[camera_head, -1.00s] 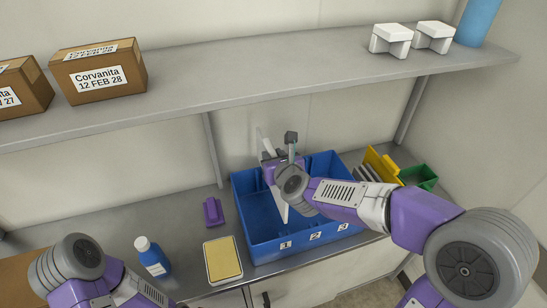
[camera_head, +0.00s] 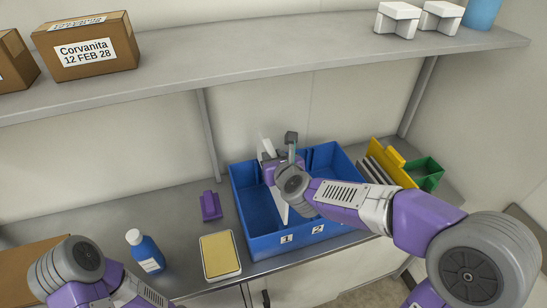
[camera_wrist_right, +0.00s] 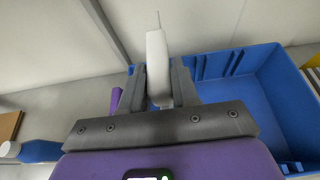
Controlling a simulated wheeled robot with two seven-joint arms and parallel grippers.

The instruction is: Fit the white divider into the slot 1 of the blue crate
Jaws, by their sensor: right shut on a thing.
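The white divider (camera_head: 281,207) is a thin upright panel over the left part of the blue crate (camera_head: 259,244), with its upper end near the crate's back. The crate's front carries labels 1 and 2. My right gripper (camera_head: 270,166) is shut on the divider; in the right wrist view the divider (camera_wrist_right: 157,62) stands between the two fingers (camera_wrist_right: 158,88). The arm hides part of the crate and the divider. I cannot tell whether the divider's lower edge is in a slot. Of my left arm only links show at lower left; its gripper is out of view.
On the counter left of the crate are a purple object (camera_head: 210,206), a yellow-topped tray (camera_head: 220,256) and a blue bottle (camera_head: 147,253). Yellow and green holders (camera_head: 424,173) stand to the right. A shelf (camera_head: 300,57) with boxes runs above.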

